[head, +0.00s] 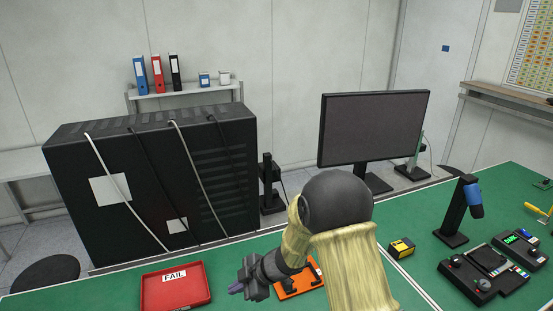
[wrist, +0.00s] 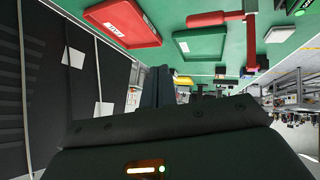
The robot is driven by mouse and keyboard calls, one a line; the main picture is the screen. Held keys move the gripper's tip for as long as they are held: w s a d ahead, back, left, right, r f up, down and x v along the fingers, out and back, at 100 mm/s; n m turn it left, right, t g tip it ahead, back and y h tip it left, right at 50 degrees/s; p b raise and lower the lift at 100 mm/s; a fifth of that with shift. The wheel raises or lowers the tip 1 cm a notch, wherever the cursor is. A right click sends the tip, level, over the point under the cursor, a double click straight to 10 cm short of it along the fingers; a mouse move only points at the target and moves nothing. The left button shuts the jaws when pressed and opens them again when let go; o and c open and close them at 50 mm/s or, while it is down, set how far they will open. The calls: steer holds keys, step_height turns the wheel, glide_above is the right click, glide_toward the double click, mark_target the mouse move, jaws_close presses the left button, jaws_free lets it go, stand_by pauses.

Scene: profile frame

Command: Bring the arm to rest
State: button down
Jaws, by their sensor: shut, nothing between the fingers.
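My arm reaches over the green bench (head: 225,261) in the head view, wrapped in a pale yellow sleeve with a dark round joint on top. My gripper (head: 238,288) is at the arm's left end, shut and empty, a little right of the red FAIL tray (head: 176,300). I cannot tell its exact height above the bench. The wrist view is mostly filled by my own dark wrist housing, so the fingertips are hard to make out there. The red tray also shows at its top (wrist: 145,40).
An orange object (head: 297,290) lies partly hidden behind my arm. A large black cabinet (head: 150,180) and a monitor (head: 372,128) stand behind. To the right are a yellow-black block (head: 401,248), a black stand (head: 456,215) and control boxes (head: 480,275). The wrist view shows a green tray (wrist: 200,43).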

steer(key=w+d+r+m+t+h+b, duration=0.1)
steer(key=d+r+m+t+h, duration=0.2)
steer(key=d+m, duration=0.5)
steer(key=d+r+m+t+h+b, duration=0.2)
steer(key=d+m+h, duration=0.2)
steer(key=d, duration=0.7)
steer(key=s+d+m+g+h, duration=0.1)
steer(key=s+d+m, duration=0.3)
steer(key=s, duration=0.4)
steer(key=s+d+m+g+h+b, duration=0.1)
steer(key=s+d+m, duration=0.3)
steer(key=s, duration=0.4)
steer(key=shift+s+d+f+m+g, duration=0.15)
steer(key=shift+s+m+g, duration=0.15)
steer(key=shift+m+g, duration=0.35)
steer(key=shift+w, duration=0.1)
